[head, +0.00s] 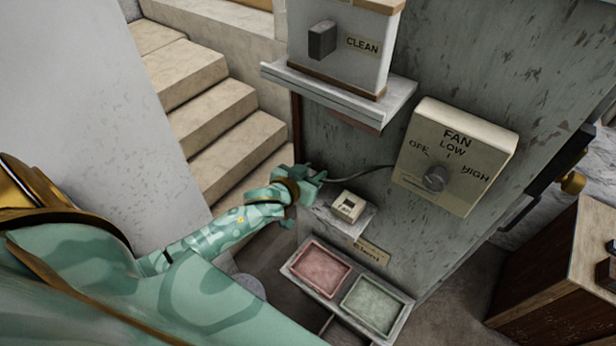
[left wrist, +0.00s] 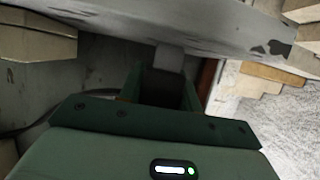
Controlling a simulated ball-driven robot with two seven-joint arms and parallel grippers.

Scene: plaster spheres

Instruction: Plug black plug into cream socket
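The cream socket (head: 349,206) sits on a small pale shelf on the grey panel, with a dark square recess in its top. My left gripper (head: 312,178) is just left of and a little above the socket, apart from it. A dark block, apparently the black plug (left wrist: 162,88), shows between the fingers of my left gripper (left wrist: 161,92) in the left wrist view. A thin grey cable (head: 358,172) runs from the fan box to the gripper. The plug is hidden by the fingers in the head view. My right gripper is not in view.
The fan box (head: 455,158) with its dial stands out above and right of the socket. A shelf (head: 340,88) with a switch box is above. Red (head: 320,268) and green (head: 373,305) trays lie below. Stone steps (head: 215,115) are behind at left.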

